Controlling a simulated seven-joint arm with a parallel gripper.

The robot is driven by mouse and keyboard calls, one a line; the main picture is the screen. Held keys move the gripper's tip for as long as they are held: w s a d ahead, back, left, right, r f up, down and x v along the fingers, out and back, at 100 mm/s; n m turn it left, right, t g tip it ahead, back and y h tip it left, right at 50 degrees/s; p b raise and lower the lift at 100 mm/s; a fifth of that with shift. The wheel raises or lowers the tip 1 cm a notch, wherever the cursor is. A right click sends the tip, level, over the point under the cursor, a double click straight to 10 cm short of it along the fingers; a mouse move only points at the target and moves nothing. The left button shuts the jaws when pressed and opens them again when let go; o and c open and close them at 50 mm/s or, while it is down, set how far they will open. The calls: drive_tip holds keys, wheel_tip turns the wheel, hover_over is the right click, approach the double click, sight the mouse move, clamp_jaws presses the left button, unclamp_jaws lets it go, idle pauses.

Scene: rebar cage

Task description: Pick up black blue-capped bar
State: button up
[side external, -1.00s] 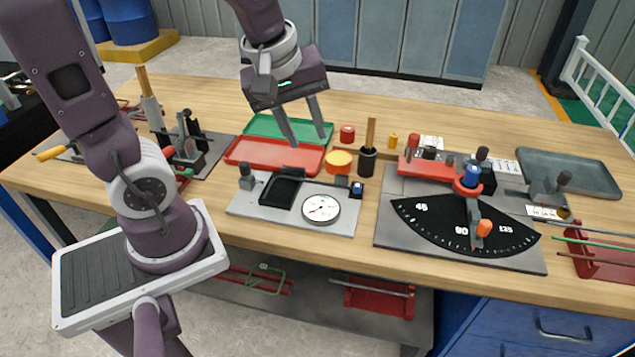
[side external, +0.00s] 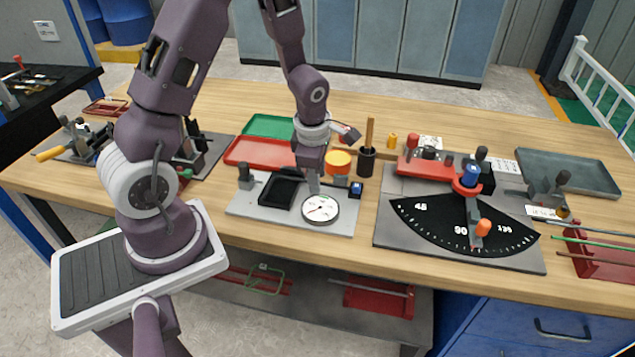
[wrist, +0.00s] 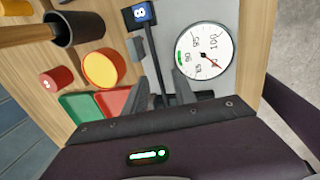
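The black bar (wrist: 153,60) with a blue cap (wrist: 142,13) marked with a white figure lies over the grey gauge plate in the wrist view. The blue cap also shows in the side view (side external: 356,188), at the plate's right side. My gripper (wrist: 159,85) is low over the plate, with one finger on each side of the bar's near part. The fingers look apart, with gaps to the bar. In the side view my gripper (side external: 313,187) hides most of the bar. The bar's near end is hard to make out.
A round white dial (wrist: 204,52) sits close beside the fingers. A black cup (side external: 366,162) with a wooden handle, an orange-yellow tub (side external: 338,162) and a red tray (side external: 252,152) stand behind. An angle plate (side external: 412,238) is to the right.

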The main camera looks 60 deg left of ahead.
clamp_jaws()
idle(1.3)
